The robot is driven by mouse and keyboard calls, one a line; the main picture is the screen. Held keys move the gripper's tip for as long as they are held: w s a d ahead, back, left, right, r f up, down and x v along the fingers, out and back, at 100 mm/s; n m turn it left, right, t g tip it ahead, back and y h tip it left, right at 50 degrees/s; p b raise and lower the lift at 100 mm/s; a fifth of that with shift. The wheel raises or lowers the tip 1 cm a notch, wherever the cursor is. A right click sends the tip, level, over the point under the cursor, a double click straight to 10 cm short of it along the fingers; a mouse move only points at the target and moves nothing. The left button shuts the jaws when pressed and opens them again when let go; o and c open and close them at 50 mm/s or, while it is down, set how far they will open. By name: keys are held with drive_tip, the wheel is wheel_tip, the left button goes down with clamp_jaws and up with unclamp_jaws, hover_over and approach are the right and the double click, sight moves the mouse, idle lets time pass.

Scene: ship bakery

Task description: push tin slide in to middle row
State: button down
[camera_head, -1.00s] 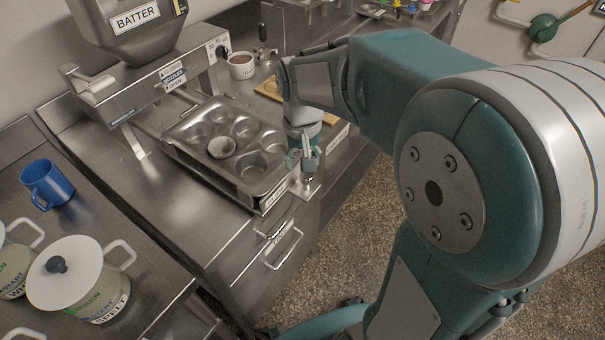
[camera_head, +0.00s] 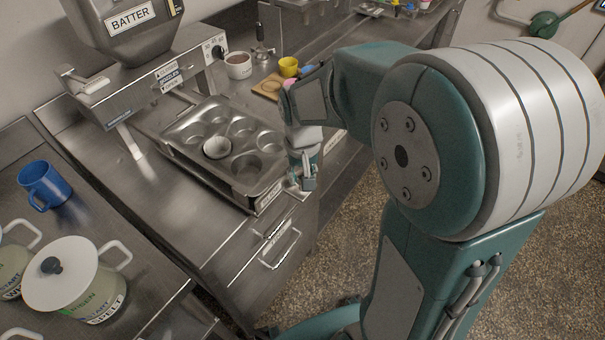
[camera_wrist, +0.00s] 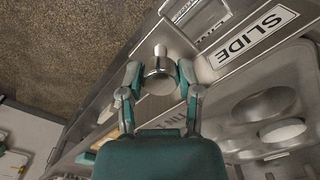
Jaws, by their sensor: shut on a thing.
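The muffin tin (camera_head: 214,165) sits on the metal tin slide (camera_head: 262,203) at the batter machine, its near part out in front of the machine. One well holds a pale round cup or liner (camera_head: 217,147); the other wells in view look empty. In the wrist view, the SLIDE label (camera_wrist: 254,38) is on the slide's edge. My gripper (camera_head: 305,183) is at the slide's near right end. In the wrist view its fingers (camera_wrist: 160,72) are closed around a round metal knob (camera_wrist: 160,62) beside that label. The slide's row marks cannot be read.
The batter machine (camera_head: 150,75) stands behind the tin. A white mug (camera_head: 238,66) and a yellow cup (camera_head: 289,67) are at the back. A blue mug (camera_head: 46,184) and a lidded pot (camera_head: 75,275) stand on the left counter. A drawer handle (camera_head: 281,247) is below the slide.

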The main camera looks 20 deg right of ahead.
sight(223, 133)
drive_tip(key=shift+w, duration=0.1)
drive_tip(key=w+a, duration=0.4)
drive_tip(key=w, duration=0.2)
drive_tip(key=w+a, duration=0.5)
drive_tip(key=w, duration=0.2)
drive_tip(key=w+a, duration=0.5)
drive_tip(key=w, duration=0.1)
drive_tip(key=shift+w+f, duration=0.15)
drive_tip(key=c, duration=0.6)
unclamp_jaws()
wheel_tip(223, 133, up, 12)
drive_tip(key=shift+w, duration=0.1)
